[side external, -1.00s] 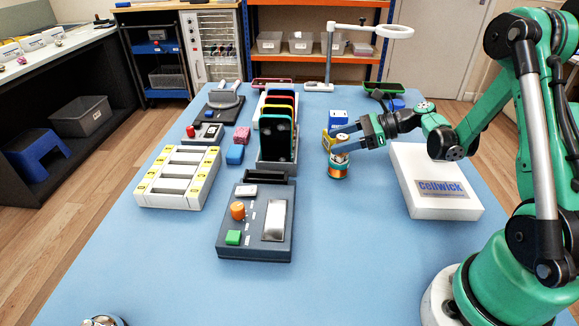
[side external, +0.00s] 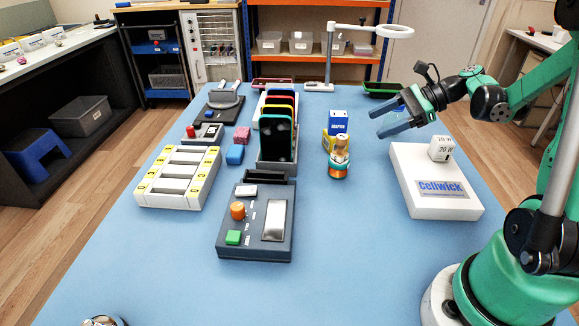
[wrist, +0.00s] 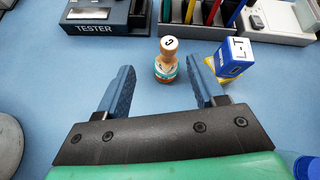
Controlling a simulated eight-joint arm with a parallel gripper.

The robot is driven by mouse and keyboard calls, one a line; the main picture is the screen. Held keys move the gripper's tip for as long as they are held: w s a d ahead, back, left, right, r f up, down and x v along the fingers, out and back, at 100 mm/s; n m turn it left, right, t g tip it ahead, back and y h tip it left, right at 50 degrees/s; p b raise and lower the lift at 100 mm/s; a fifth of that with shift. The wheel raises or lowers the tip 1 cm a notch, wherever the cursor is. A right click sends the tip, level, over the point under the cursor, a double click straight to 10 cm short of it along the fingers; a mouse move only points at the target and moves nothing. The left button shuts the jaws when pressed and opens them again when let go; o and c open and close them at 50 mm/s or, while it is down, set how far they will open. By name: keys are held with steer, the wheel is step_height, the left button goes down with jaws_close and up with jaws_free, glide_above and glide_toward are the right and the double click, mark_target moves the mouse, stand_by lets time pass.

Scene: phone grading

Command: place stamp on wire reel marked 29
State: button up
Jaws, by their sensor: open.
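The stamp (side external: 341,147), a pale wooden peg with a rounded top, stands upright on a copper-coloured wire reel (side external: 338,171) near the middle of the table. In the wrist view the stamp (wrist: 168,45) shows a dark letter on its top, and the reel (wrist: 165,72) is mostly beneath it. I cannot read a number on the reel. My gripper (side external: 381,122) is open and empty, raised to the right of the stamp and apart from it. In the wrist view the stamp and reel appear beyond the gap between my fingers (wrist: 160,80).
A blue box (side external: 338,121) and a yellow piece (side external: 326,141) stand close behind the reel. A dark tester (side external: 256,222) and a phone rack (side external: 277,165) are to the left. A white Cellwick box (side external: 433,190) bears a white cube (side external: 440,148).

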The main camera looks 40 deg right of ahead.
steer(key=s+a+r+n+h, duration=0.2)
steer(key=a+n+h, duration=0.6)
steer(key=a+n, duration=0.7)
steer(key=s+n, duration=0.1)
steer(key=n, duration=0.8)
steer(key=shift+g, duration=0.4)
steer(key=shift+a, duration=0.1)
